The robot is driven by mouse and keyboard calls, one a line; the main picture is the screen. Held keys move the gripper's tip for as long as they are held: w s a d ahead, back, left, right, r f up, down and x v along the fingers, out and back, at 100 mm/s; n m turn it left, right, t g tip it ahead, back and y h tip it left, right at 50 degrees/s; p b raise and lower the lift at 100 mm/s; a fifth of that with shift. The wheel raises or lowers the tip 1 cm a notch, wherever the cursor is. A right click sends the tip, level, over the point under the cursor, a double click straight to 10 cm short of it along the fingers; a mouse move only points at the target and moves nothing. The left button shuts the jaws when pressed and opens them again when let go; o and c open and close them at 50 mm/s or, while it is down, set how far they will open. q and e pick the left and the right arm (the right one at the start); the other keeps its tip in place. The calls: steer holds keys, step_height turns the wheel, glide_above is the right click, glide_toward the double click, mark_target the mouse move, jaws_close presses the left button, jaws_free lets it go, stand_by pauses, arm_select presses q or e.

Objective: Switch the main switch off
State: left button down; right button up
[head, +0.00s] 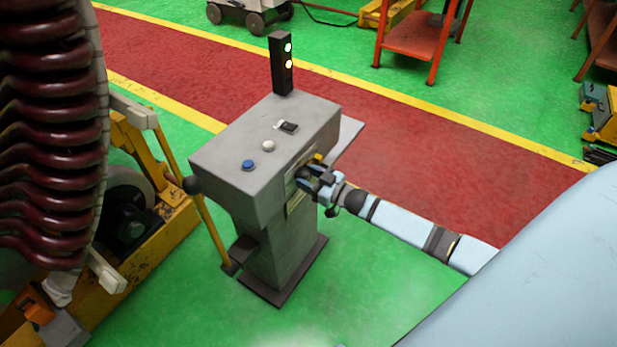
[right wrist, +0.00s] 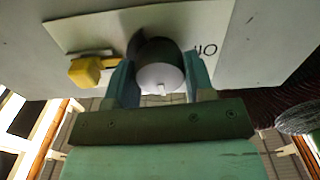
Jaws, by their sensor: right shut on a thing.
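The main switch (right wrist: 160,75) is a round dark knob with a pale face on a light plate, with dark markings to its right in the right wrist view. The plate is on the right-hand side of the grey control box (head: 245,160). My right gripper (head: 312,178) is shut on the knob, one finger on each side of it. A yellow piece (right wrist: 90,70) sits left of the knob, apart from the fingers. My left gripper is not in view.
The box top carries a blue button (head: 249,165), a white button (head: 268,146) and a small black switch (head: 288,127). A lit signal post (head: 281,65) stands behind them. A large coil-wound stator (head: 50,130) is at left. The floor right of the box is clear.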

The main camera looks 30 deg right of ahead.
steer(key=n, duration=0.4)
steer(key=n+b, duration=0.1)
steer(key=n, duration=0.3)
steer(key=shift+n, duration=0.3)
steer(key=n+b, duration=0.1)
steer(key=n, duration=0.3)
steer(key=shift+f+n, duration=0.15)
steer(key=shift+n, duration=0.15)
steer(key=n+b, duration=0.1)
steer(key=n, duration=0.1)
steer(key=shift+n, duration=0.3)
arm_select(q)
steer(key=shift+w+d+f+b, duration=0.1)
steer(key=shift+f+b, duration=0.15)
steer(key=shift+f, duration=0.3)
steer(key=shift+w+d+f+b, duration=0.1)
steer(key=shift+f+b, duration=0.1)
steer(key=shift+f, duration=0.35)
arm_select(e)
steer(key=shift+n, duration=0.6)
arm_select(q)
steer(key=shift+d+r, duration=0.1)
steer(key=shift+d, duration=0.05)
